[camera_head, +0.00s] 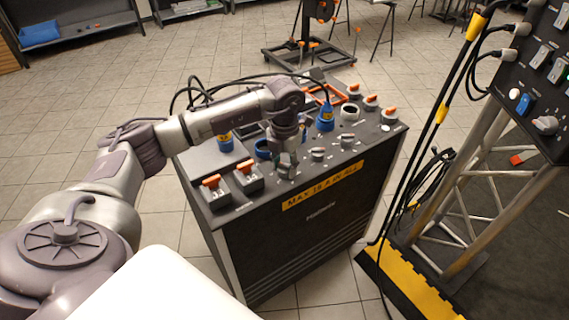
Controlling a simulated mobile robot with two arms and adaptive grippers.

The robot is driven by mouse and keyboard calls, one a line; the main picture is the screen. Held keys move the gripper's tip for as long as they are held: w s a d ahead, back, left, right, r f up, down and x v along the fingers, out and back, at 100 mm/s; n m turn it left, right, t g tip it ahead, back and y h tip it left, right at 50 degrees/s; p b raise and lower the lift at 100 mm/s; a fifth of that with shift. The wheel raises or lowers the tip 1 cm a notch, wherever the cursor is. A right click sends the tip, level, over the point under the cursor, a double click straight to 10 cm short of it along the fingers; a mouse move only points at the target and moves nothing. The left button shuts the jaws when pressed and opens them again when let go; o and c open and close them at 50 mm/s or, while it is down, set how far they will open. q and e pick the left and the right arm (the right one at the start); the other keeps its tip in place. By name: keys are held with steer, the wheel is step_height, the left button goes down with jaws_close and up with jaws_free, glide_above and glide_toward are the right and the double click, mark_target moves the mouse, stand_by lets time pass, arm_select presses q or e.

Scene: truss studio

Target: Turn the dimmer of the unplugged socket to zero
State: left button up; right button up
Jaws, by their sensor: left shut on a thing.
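The black control box (330,225) stands on the tiled floor in front of me. Its sloped top carries a row of grey dimmer knobs: a left one (287,171), a middle one (317,154) and a right one (347,141). A blue socket ring (263,149) shows no cable in it. Blue plugs with black cables sit at the left (224,141) and at the right (325,117). My left gripper (287,158) points down and is shut on the left knob, partly hiding it. The knob's exact setting cannot be read. My right gripper is not in view.
Orange-topped switches sit at the box's left (245,170) and right (371,101) ends. A yellow label (322,186) marks its front edge. A truss tower (480,180) with hanging cables and a dark panel (540,80) stands at right. The floor at left is open.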

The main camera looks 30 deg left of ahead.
mark_target(285, 164)
arm_select(q)
steer(key=n+p, duration=0.1)
steer(key=n, duration=0.4)
steer(key=shift+r+n, duration=0.1)
steer(key=shift+n, duration=0.3)
steer(key=n+p, duration=0.1)
steer(key=n, duration=0.3)
steer(key=n+p, duration=0.2)
steer(key=n, duration=0.3)
steer(key=shift+r+n, duration=0.1)
steer(key=shift+n, duration=0.3)
steer(key=shift+n+p, duration=0.7)
steer(key=shift+n, duration=1.2)
steer(key=o, duration=1.1)
steer(key=shift+o, duration=0.2)
step_height(285, 164, up, 12)
